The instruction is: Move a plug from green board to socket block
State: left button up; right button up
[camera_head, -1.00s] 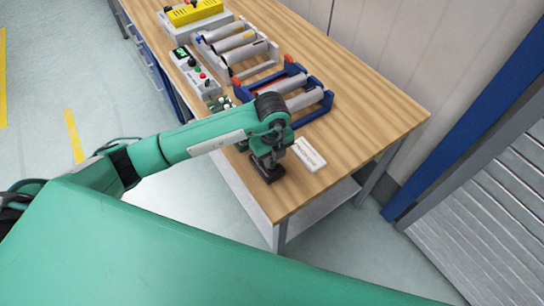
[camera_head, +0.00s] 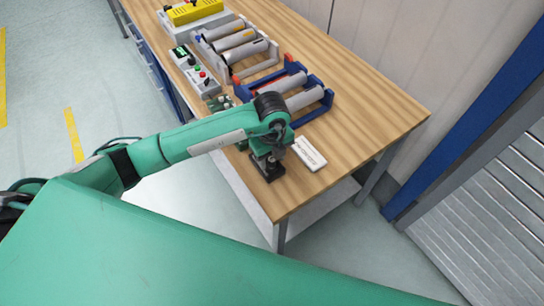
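The green board (camera_head: 219,102) lies at the table's near edge, partly hidden behind my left arm. A black block (camera_head: 266,171) sits near the table's front edge, right below my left gripper (camera_head: 270,156); it may be the socket block. A small grey upright piece shows between gripper and block; I cannot tell whether it is the plug or a finger. The fingers are too small and shaded to show whether they are open or shut. A white slotted block (camera_head: 310,153) lies just right of the gripper. My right gripper is out of view.
A blue rack (camera_head: 318,113) and a grey rack (camera_head: 236,72) with cylinders stand behind my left arm. A control box with buttons (camera_head: 194,70) and a yellow-topped box (camera_head: 194,12) are farther back. The wooden table (camera_head: 365,115) is clear on the right.

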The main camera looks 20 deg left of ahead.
pick_arm(q)
jog(key=shift+r, duration=0.45)
notch_tip(320, 180, up, 13)
jog(key=b, duration=0.2)
jog(key=shift+b, duration=0.4)
